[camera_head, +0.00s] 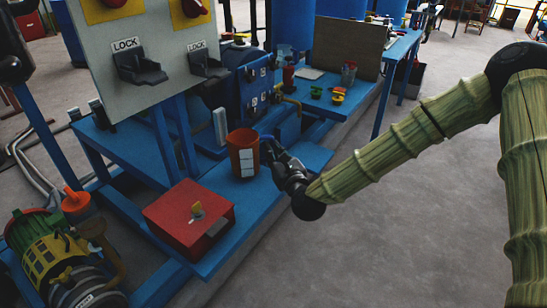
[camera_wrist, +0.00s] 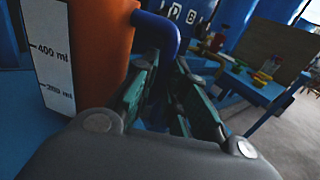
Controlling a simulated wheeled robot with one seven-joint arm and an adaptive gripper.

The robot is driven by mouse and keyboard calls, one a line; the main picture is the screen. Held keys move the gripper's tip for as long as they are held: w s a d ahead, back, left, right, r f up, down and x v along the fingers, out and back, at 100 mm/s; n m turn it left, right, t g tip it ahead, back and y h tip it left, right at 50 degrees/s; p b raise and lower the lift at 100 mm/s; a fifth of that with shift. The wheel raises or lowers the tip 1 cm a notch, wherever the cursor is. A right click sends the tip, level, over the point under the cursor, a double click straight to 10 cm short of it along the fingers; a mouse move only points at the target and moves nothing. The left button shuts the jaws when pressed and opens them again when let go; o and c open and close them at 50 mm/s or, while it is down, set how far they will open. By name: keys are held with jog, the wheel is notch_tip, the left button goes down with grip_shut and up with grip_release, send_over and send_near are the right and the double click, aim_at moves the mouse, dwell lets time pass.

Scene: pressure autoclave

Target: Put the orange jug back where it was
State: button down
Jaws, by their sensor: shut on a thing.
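The orange jug (camera_head: 236,143) is upright over the blue bench (camera_head: 312,156), behind the red box. I cannot tell whether its base touches the bench. In the wrist view the jug (camera_wrist: 100,40) fills the upper left, with a white scale marked 400 ml and a blue handle (camera_wrist: 163,27) on its right side. My gripper (camera_head: 270,152) reaches in from the right and is shut on the handle. In the wrist view its fingers (camera_wrist: 165,85) lie at the handle's lower part, which they partly hide.
A red box (camera_head: 175,222) with a yellow key-like knob stands in front of the jug. A grey panel (camera_head: 140,40) with two LOCK switches rises behind left. Open floor lies right.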

jog(key=shift+f, duration=0.5)
jog(key=shift+f, duration=0.15)
jog(key=c, duration=1.5)
grip_release()
jog(key=shift+o, duration=0.2)
jog(key=shift+r, duration=0.2)
jog(key=p+v, duration=0.1)
jog(key=v, duration=1.1)
